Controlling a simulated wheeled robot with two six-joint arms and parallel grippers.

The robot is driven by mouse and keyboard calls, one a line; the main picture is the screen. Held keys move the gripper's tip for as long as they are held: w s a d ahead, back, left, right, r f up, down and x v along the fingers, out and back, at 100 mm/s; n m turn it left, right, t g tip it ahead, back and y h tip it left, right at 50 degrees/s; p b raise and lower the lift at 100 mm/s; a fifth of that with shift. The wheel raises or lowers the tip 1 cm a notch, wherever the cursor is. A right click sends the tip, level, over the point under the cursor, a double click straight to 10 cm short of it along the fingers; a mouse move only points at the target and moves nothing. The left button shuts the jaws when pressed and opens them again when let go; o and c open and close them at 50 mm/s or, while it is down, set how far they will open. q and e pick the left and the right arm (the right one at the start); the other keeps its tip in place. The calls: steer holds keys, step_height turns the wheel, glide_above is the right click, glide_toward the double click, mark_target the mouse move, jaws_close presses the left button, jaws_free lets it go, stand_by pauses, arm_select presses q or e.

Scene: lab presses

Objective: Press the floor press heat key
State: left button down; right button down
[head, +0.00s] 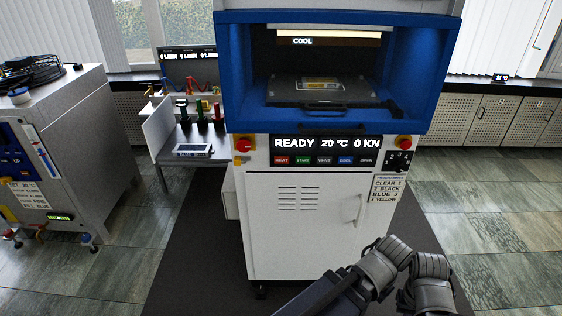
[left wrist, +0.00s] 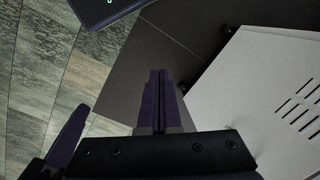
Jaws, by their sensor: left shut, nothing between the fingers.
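The floor press (head: 325,200) is a white cabinet with a blue chamber, in the middle of the head view. Its display reads READY, 20 °C, 0 KN. The red HEAT key (head: 281,160) is the leftmost in the row under the display. In the left wrist view my left gripper (left wrist: 158,73) is shut and empty, over the dark mat. The press's white slotted cabinet (left wrist: 265,95) is to its right, with a visible gap between them. The heat key is outside that view. No fingertips can be made out in the head view, and my right gripper is not identifiable.
A red knob (head: 243,144) is left of the keys and another (head: 403,142) is at the right. A side shelf (head: 195,150) with coloured handles adjoins the press's left. A grey machine (head: 60,150) stands farther left.

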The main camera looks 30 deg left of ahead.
arm_select(q)
steer(key=shift+w, duration=0.1)
steer(key=w+a+r+n+t+h+b, duration=0.1)
steer(key=w+a+n+t+h+b, duration=0.4)
steer(key=w+a, duration=0.9)
steer(key=w+a+r+t, duration=0.1)
steer(key=a+r+t, duration=0.1)
steer(key=a, duration=0.6)
steer(key=w+a+r+n+t, duration=0.1)
steer(key=w+a+r+t, duration=0.1)
steer(key=a, duration=0.6)
steer(key=w+a+r+n+t+y+b, duration=0.1)
steer(key=a+r+t, duration=0.3)
steer(key=a, duration=0.4)
steer(key=shift+w+t, duration=0.5)
steer(key=shift+t, duration=0.3)
steer(key=shift+w+a, duration=0.1)
steer(key=shift+a, duration=0.05)
glide_toward(289, 162)
steer(key=shift+x, duration=2.1)
steer(key=shift+w, duration=0.1)
